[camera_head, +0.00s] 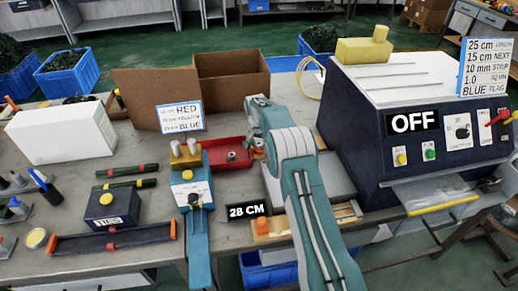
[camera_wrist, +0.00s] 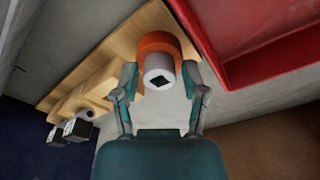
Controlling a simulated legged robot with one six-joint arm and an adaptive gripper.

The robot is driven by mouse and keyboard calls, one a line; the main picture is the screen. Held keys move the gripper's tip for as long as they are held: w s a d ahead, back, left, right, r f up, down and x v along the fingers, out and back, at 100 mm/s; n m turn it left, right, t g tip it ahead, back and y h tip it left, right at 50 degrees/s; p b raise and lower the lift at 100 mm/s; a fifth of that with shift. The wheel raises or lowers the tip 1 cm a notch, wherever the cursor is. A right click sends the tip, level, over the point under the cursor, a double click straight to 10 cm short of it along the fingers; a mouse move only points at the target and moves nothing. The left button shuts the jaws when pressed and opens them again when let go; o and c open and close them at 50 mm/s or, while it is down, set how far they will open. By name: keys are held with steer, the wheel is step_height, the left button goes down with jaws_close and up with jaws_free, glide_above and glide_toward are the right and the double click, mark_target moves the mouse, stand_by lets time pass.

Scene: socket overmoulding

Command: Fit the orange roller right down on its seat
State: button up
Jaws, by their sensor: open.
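The orange roller (camera_wrist: 157,43) shows in the wrist view, with a pale hub and a dark square hole facing my camera. It is at the end of a wooden block (camera_wrist: 97,72); I cannot tell whether it is fully down on its seat, as its underside is hidden. My gripper (camera_wrist: 159,76) is open, with one finger on each side of the roller's hub end. I cannot tell whether the fingers touch it. In the head view my arm hides most of this spot, and only a little orange shows by my gripper.
A red tray (camera_wrist: 270,60) is close beside the roller; it also shows in the head view (camera_head: 232,164). The dark machine marked OFF (camera_head: 412,123) stands right of my arm. A blue press-like device (camera_head: 190,187) stands left. Cardboard boxes (camera_head: 232,76) are behind.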

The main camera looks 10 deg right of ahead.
jaws_close()
steer(key=shift+r, duration=0.1)
